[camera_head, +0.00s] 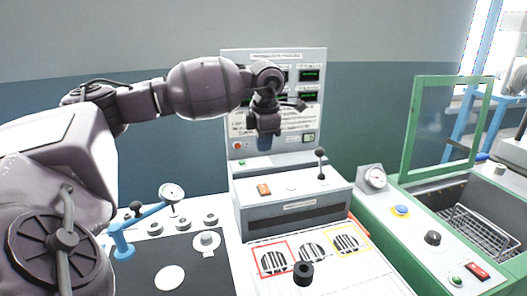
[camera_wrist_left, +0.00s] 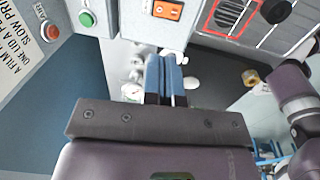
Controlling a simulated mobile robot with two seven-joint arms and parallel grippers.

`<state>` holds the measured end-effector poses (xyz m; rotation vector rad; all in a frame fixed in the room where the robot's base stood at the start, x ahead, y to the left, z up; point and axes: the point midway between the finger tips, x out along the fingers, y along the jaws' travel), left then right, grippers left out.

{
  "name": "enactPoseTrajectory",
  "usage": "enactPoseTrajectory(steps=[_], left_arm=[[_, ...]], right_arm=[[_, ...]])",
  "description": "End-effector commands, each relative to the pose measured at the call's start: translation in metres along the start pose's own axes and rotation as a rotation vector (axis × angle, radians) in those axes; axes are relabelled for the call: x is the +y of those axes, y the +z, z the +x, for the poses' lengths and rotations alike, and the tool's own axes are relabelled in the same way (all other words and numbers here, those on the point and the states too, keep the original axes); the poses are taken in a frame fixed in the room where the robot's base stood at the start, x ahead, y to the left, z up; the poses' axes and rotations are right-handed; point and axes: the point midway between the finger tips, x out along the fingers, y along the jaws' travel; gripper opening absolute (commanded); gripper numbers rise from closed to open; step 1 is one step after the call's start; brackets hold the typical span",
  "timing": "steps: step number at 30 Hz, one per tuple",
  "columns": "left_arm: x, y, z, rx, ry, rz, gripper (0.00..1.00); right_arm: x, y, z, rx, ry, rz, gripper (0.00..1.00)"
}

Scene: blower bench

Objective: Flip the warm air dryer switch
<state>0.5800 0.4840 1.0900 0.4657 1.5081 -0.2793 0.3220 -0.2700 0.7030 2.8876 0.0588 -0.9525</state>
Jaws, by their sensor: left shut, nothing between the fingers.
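An orange rocker switch (camera_head: 264,189) sits on the sloped top of a grey console (camera_head: 295,208), left of a black lever (camera_head: 320,163). The same orange switch shows at the top of the left wrist view (camera_wrist_left: 167,10). The console's labels are too small to read, so I cannot tell whether this is the dryer switch. My left gripper (camera_head: 264,144) points down in the air in front of the upright panel, above the switch. Its blue fingers (camera_wrist_left: 166,80) are together with nothing between them, apart from the switch. My right gripper is not in view.
A green-framed basin (camera_head: 470,215) with a red switch (camera_head: 477,271) stands right. A dark mat (camera_head: 170,255) and gauge (camera_head: 171,192) are left.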

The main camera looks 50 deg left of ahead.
Motion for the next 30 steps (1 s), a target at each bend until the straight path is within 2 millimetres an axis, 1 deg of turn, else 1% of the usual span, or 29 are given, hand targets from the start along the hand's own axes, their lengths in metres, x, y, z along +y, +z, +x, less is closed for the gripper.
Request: enactPoseTrajectory(steps=[1,12,18,24,30], left_arm=[[-0.001,0.000,0.011,0.004,-0.003,0.001,0.00],[-0.001,0.000,0.076,0.004,-0.003,0.001,0.00],[-0.001,0.000,0.105,0.002,-0.002,0.001,0.00],[0.000,0.000,0.119,0.000,0.000,0.000,0.00],[0.000,0.000,0.122,-0.001,0.001,0.000,0.00]], right_arm=[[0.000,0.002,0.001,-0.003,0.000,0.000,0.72],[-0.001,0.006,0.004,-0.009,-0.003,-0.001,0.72],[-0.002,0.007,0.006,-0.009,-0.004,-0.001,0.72],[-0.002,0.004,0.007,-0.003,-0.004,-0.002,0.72],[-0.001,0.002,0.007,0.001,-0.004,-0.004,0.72]])
